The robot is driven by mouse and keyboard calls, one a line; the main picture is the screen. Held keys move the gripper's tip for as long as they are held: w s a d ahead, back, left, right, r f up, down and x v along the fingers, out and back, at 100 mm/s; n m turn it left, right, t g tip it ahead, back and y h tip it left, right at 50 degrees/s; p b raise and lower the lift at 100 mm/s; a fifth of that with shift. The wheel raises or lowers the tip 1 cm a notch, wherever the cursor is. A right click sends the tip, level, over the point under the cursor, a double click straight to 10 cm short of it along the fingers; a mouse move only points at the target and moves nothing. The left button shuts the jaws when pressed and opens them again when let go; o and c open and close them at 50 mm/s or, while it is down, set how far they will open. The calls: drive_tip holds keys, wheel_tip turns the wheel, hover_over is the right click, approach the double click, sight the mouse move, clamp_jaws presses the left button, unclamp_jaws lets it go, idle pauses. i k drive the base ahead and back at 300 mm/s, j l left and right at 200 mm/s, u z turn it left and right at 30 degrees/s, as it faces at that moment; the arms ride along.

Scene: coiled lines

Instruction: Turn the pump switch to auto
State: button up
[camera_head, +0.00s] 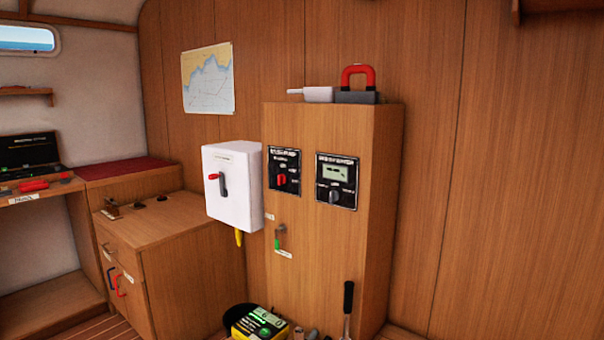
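In the head view, a tall wooden cabinet (310,250) stands at the middle against the panelled wall. On its front, upper left, is a black panel (285,160) with a red knob (281,179); its heading looks like a bilge pump label, but the small print is too blurred to read. I cannot tell which position the knob points to. To its right is another black panel (347,172) with a small display and a grey knob (334,194). My gripper is not in view.
A white box (240,190) with a grey lever sticks out left of the cabinet. A small lever (280,236) sits lower on the cabinet front. A yellow-black device (260,325) and an upright black-handled tool (348,300) are below. A wooden counter (165,225) stands left.

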sight(281, 179)
drive_tip(key=u, duration=0.1)
drive_tip(key=i+j+u, duration=0.1)
drive_tip(key=i+u, duration=0.35)
drive_tip(key=i, duration=0.3)
drive_tip(key=i+l+u, duration=0.2)
drive_tip(key=i+u, duration=0.25)
drive_tip(key=i, duration=0.3)
